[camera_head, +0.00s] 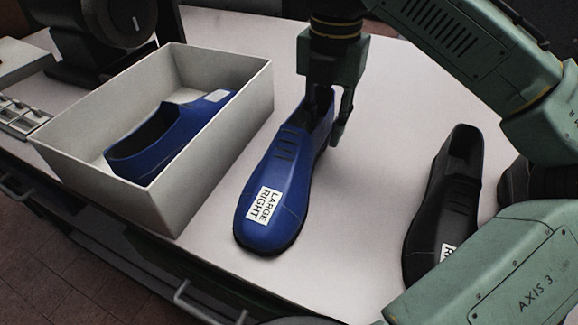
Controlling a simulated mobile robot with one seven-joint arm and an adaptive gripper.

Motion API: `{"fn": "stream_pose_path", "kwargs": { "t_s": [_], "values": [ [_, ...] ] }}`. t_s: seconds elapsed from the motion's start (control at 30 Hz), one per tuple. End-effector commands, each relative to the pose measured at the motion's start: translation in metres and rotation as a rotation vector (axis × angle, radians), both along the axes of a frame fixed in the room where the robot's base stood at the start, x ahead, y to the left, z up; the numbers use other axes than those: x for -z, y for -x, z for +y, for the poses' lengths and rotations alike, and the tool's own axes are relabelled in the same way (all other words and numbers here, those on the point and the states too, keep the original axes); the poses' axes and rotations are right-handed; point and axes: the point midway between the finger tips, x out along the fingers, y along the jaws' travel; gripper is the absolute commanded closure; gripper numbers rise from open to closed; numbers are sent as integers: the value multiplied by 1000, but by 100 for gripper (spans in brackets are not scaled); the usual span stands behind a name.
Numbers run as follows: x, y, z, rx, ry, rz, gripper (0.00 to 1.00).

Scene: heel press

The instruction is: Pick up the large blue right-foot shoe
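The large blue right-foot shoe (277,180) rests on the white table, its toe toward the front edge. A white label on its toe reads "LARGE RIGHT". My gripper (328,125) is at the shoe's heel end, pointing down. One finger shows on the outer right side of the heel. The other finger is hidden by the shoe or inside its opening. I cannot tell whether the fingers touch the shoe or have closed on its wall.
A white open box (155,205) left of the shoe holds another blue shoe (165,135). A black shoe (445,200) stands at right, partly behind my arm. A dark machine (105,40) stands at the back left. The table (365,215) is clear between the blue and black shoes.

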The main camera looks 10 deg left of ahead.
Motion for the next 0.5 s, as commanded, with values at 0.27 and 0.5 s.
{"fn": "stream_pose_path", "kwargs": {
  "t_s": [0.27, 0.5],
  "values": [
    [17, 0, 0, 0, 1, -1, 74],
    [17, 1, 0, 0, 0, -1, 74]
  ]
}}
